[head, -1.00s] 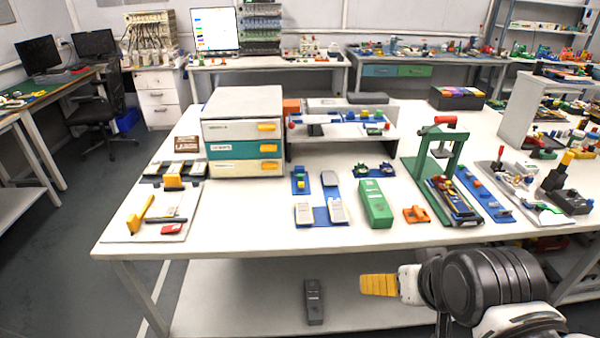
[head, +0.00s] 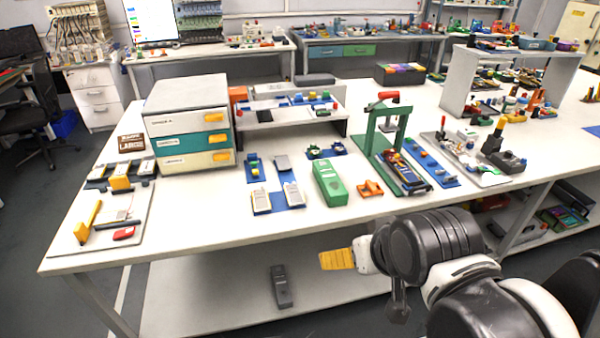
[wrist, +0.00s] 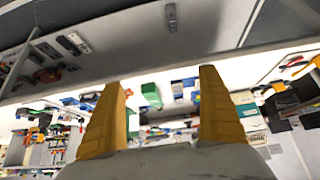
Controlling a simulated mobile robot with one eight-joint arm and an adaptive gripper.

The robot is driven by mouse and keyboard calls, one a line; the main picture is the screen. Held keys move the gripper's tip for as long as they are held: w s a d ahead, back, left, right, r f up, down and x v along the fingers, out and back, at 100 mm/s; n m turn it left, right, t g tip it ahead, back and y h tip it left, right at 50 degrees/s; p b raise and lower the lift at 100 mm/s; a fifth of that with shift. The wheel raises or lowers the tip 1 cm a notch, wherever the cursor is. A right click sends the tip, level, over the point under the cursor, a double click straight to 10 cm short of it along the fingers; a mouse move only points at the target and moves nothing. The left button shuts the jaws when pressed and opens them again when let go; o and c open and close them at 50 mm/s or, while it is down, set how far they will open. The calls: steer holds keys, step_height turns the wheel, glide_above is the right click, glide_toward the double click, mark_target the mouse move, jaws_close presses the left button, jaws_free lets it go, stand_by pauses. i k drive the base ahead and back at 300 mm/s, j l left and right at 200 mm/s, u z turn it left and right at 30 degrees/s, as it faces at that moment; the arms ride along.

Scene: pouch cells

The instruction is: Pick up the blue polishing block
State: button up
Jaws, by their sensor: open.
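My gripper (head: 337,259) is at the front of the white workbench (head: 200,232), at about the height of its front edge, with its yellow fingers pointing left. In the wrist view my gripper (wrist: 164,77) has its two yellow fingers wide apart with nothing between them. I cannot tell which thing is the blue polishing block. Several small blue pieces show, among them one on the raised shelf (head: 326,96) and a blue stand (head: 254,172) on the bench. They are too small to identify.
A drawer box (head: 186,125) stands at the bench's left. A green case (head: 329,184), an orange part (head: 369,188) and a green press frame (head: 386,128) stand mid-bench. A dark device (head: 281,287) lies on the lower shelf.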

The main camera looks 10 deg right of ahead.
mark_target(251, 156)
steer(key=i+j+z, duration=0.15)
steer(key=i, duration=0.3)
steer(key=i+z, duration=0.15)
steer(key=i, duration=0.3)
steer(key=i+j+z, duration=0.1)
steer(key=i+j, duration=0.15)
steer(key=i, duration=0.2)
